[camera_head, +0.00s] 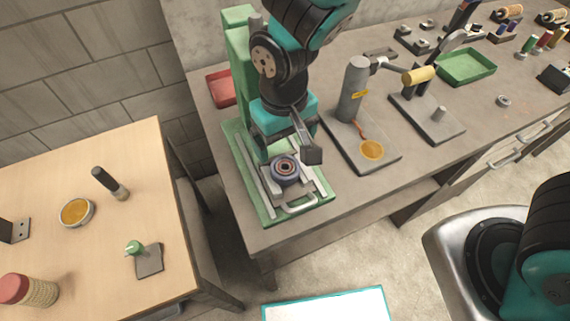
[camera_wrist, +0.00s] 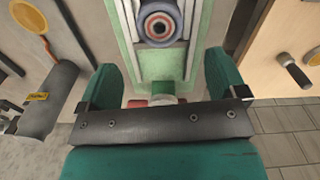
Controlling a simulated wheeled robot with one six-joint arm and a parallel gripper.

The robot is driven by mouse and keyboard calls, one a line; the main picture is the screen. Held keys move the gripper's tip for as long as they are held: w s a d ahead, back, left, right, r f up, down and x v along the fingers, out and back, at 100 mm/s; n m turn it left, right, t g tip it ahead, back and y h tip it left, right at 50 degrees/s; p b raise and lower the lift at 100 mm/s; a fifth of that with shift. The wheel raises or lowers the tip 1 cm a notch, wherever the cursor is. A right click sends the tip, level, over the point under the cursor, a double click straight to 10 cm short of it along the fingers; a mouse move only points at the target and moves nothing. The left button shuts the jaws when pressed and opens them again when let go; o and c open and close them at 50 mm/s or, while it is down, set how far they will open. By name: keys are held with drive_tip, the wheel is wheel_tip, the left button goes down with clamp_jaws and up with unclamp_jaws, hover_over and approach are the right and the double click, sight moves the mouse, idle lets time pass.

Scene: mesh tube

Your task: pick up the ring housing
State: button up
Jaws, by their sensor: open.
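The ring housing (camera_head: 285,168) is a dark round part with a copper-coloured inner ring. In the wrist view the ring housing (camera_wrist: 158,24) shows at the top centre, beyond the fingers. My gripper (camera_head: 286,150) is just above and behind it in the head view, partly hidden by my own wrist. In the wrist view my gripper (camera_wrist: 162,88) has its two teal fingers wide apart, with nothing held between them. I cannot tell the exact gap to the housing.
The green press column (camera_head: 241,70) stands behind my arm. A grey cylinder stand (camera_head: 353,90) with an amber disc and a yellow-handled press (camera_head: 418,76) are to the right. A red tray (camera_head: 221,89) lies at the left. A wooden table (camera_head: 150,180) stands across a gap.

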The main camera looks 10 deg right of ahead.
sight(285, 164)
wheel_tip(285, 164, down, 8)
drive_tip(key=shift+s+f+p, duration=0.1)
drive_tip(key=shift+p, duration=1)
drive_tip(key=c, duration=1.2)
